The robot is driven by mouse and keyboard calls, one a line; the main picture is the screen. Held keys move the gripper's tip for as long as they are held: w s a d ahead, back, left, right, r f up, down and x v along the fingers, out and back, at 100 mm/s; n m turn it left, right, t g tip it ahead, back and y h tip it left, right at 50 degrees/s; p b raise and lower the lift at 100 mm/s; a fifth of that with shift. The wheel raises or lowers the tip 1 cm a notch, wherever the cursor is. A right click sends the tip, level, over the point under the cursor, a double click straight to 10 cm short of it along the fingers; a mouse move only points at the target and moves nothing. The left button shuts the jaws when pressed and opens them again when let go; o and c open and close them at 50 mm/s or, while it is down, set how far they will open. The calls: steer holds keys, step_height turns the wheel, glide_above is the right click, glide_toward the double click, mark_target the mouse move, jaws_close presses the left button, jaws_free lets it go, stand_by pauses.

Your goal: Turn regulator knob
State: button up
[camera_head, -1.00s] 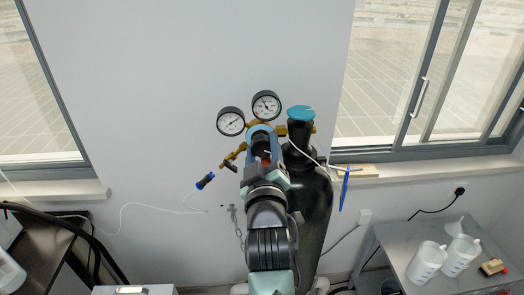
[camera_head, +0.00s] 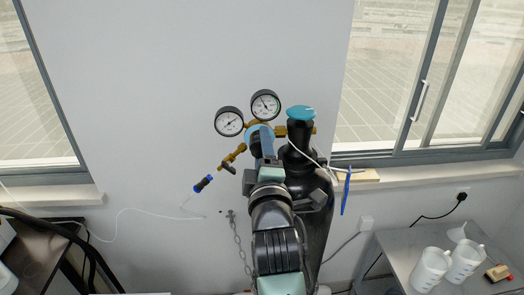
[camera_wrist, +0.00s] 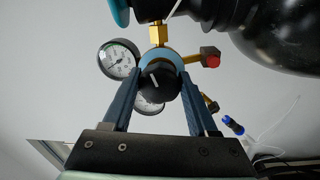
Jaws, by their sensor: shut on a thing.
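The regulator's black knob (camera_wrist: 158,82) has a white mark and sits in front of the round blue regulator body (camera_wrist: 172,58) in the wrist view. My gripper (camera_wrist: 161,76) is shut on the knob, one blue finger on each side. In the head view my gripper (camera_head: 265,141) is at the regulator, and my arm hides part of it. Two round white-faced gauges, a left one (camera_head: 229,121) and a right one (camera_head: 265,104), stand above the regulator. A red-ended brass fitting (camera_wrist: 211,58) shows in the wrist view.
A black gas cylinder (camera_head: 319,205) with a teal cap (camera_head: 301,113) stands right of my arm. A blue-handled hose fitting (camera_head: 203,184) hangs left of the regulator with a thin white tube. A grey table (camera_head: 399,258) with white jugs (camera_head: 430,270) is at lower right.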

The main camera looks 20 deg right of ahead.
steer(key=shift+r, duration=0.15)
stand_by(0.4)
steer(key=o, duration=1.4)
steer(key=shift+c, duration=0.2)
steer(key=shift+s+f, duration=0.2)
steer(key=b+v, duration=0.4)
steer(key=v, duration=0.8)
steer(key=shift+s, duration=0.25)
steer(key=shift+a+r, duration=0.1)
